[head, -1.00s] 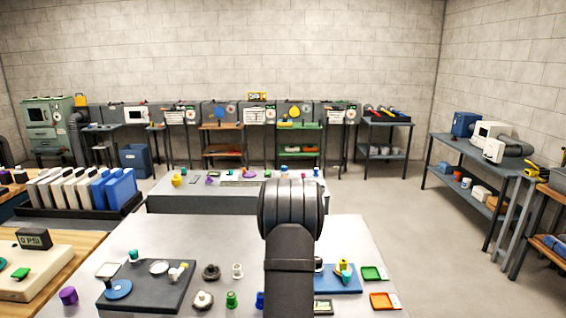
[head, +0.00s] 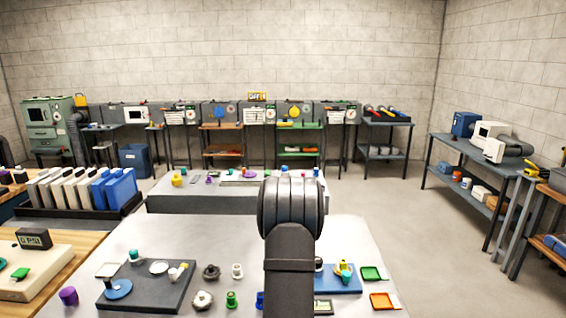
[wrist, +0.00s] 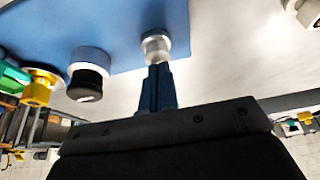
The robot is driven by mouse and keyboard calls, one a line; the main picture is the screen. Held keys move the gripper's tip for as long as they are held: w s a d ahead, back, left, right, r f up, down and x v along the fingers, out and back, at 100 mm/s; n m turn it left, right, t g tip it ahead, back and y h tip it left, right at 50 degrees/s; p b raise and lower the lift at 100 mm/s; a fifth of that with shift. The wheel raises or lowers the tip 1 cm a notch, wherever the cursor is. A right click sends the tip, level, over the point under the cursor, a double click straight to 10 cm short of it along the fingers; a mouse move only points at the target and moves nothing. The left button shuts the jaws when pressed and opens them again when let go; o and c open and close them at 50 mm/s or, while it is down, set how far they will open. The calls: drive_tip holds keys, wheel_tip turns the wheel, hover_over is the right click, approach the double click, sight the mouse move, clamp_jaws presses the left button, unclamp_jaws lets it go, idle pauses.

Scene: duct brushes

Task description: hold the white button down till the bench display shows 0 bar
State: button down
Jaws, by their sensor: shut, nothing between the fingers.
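My gripper (wrist: 157,70) is shut and empty in the wrist view. Its fingertips are at a round white button in a pale collar (wrist: 156,44) on a blue board (wrist: 120,22). They seem to touch it, but I cannot tell whether it is pressed in. In the head view my arm hides the gripper and this button; the blue board (head: 332,285) shows right of the arm. A small display (head: 323,307) stands in front of the board, its reading too small to make out. Another display (head: 34,238), on a beige unit at left, appears to read 0 PSI.
A black knob in a white collar (wrist: 89,75) sits left of the button, with yellow (wrist: 39,87) and green (wrist: 14,76) parts beyond. Green (head: 373,273) and orange (head: 384,301) trays lie right of the board. A dark board (head: 140,295) with fittings lies at left.

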drive_tip(key=shift+r, duration=3.05)
drive_tip(key=shift+f, duration=3.05)
